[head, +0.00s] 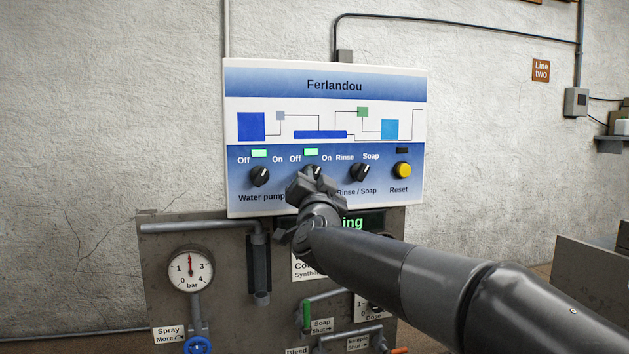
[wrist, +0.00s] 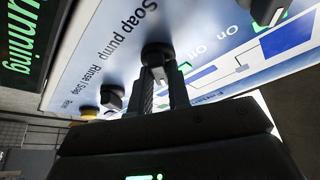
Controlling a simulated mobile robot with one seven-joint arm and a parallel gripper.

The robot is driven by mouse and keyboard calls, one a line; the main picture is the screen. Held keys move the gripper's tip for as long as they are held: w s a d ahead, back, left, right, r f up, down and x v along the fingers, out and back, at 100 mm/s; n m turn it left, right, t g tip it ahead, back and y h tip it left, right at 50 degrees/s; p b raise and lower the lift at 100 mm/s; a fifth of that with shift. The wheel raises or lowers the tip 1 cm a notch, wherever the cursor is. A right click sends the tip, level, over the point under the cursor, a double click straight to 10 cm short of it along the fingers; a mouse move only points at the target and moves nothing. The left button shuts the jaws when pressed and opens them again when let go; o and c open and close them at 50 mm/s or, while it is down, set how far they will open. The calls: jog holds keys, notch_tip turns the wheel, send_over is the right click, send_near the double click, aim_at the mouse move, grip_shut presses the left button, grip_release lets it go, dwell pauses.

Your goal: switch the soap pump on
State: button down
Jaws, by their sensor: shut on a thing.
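The white and blue control panel (head: 325,85) is on the wall side in the head view. Its soap pump knob (wrist: 157,52) is black and lies between my fingers in the wrist view, beside the words "Soap pump". My gripper (head: 313,180) is shut on this knob and covers most of it in the head view; the fingers also show in the wrist view (wrist: 161,88). The knob's exact angle is hard to tell. The soap pump lamp (head: 310,152) between Off and On above the knob is lit green.
The water pump knob (head: 260,177) is left of my gripper, under a lit green lamp (head: 261,153). The rinse/soap knob (head: 359,173) and yellow reset button (head: 403,170) are to the right. A display (wrist: 25,50) reads "Running". A pressure gauge (head: 190,270) is lower left.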

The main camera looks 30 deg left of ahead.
jog(key=c, duration=1.4)
grip_release()
jog(key=shift+o, duration=0.2)
jog(key=v, duration=1)
jog(key=shift+s+d+f, duration=0.2)
jog(key=shift+s, duration=0.05)
jog(key=v, duration=0.9)
jog(key=shift+f, duration=0.1)
